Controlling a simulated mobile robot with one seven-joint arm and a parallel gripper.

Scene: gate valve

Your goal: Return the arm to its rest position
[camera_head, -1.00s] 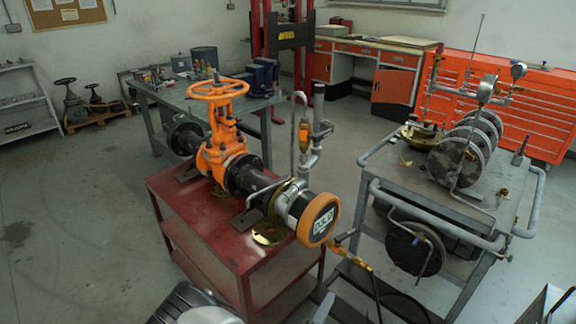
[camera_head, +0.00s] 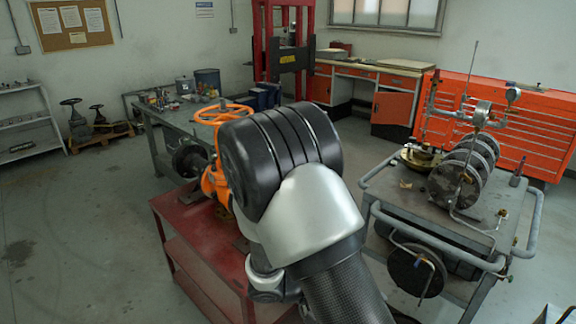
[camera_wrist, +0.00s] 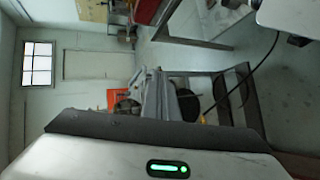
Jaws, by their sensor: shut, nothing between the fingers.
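My arm (camera_head: 300,190) fills the middle of the head view, a black banded joint above a silver link and a dark textured link. My gripper (camera_wrist: 155,128) shows as a dark edge and white housing with a green light along the bottom of the wrist view. It is shut and holds nothing; separate fingertips cannot be made out. The orange gate valve (camera_head: 211,180) stands on the red cart (camera_head: 200,264), behind my arm in the head view. Its handwheel (camera_head: 222,108) shows partly, above and left of the black joint. Most of the valve's right side is hidden.
A grey trolley (camera_head: 405,200) with gauges and round flanges stands to the right. A workbench (camera_head: 165,118) is behind the valve. An orange tool cabinet (camera_head: 510,125) stands at the back right. The floor at left is clear. A dark hose (camera_wrist: 240,80) crosses the wrist view.

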